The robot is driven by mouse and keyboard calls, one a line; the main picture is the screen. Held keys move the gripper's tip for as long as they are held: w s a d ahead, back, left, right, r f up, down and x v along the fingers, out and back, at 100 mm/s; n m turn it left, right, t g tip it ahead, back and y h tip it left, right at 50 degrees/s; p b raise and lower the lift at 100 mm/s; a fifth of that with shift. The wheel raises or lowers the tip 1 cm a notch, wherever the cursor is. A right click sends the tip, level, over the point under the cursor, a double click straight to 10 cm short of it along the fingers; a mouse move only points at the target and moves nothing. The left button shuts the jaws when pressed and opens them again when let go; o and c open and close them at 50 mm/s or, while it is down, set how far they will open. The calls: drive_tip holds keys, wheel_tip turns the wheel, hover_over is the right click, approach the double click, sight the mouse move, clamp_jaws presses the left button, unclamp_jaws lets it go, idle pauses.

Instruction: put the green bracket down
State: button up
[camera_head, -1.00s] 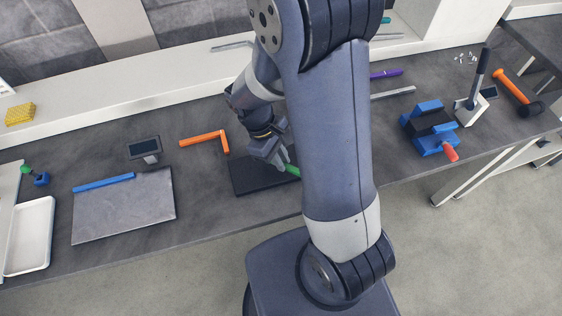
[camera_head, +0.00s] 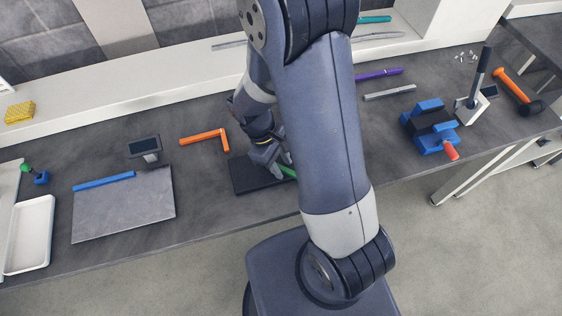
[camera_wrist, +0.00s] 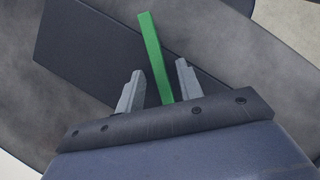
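The green bracket (camera_wrist: 154,52) shows in the wrist view as a straight green bar over the dark mat (camera_wrist: 100,50). My gripper (camera_wrist: 159,85) is open around it, with one finger on each side and a visible gap between each finger and the bar. The bar's near end is hidden behind the gripper body. In the head view, a short piece of the green bracket (camera_head: 289,172) shows at the fingertips of my gripper (camera_head: 279,163), above the dark mat (camera_head: 247,183). My arm hides the mat's right part. I cannot tell if the bracket fully rests on the mat.
An orange L-shaped bracket (camera_head: 205,137) lies just left of the gripper. Farther left are a small display (camera_head: 144,147) and a grey plate (camera_head: 125,212) with a blue strip (camera_head: 104,182). A blue vise (camera_head: 430,127) stands right. Purple (camera_head: 380,74) and grey strips (camera_head: 390,92) lie behind my arm.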

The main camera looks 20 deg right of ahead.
drive_tip(key=shift+r, duration=0.25)
drive_tip(key=v, duration=1.2)
drive_tip(key=shift+b, duration=0.4)
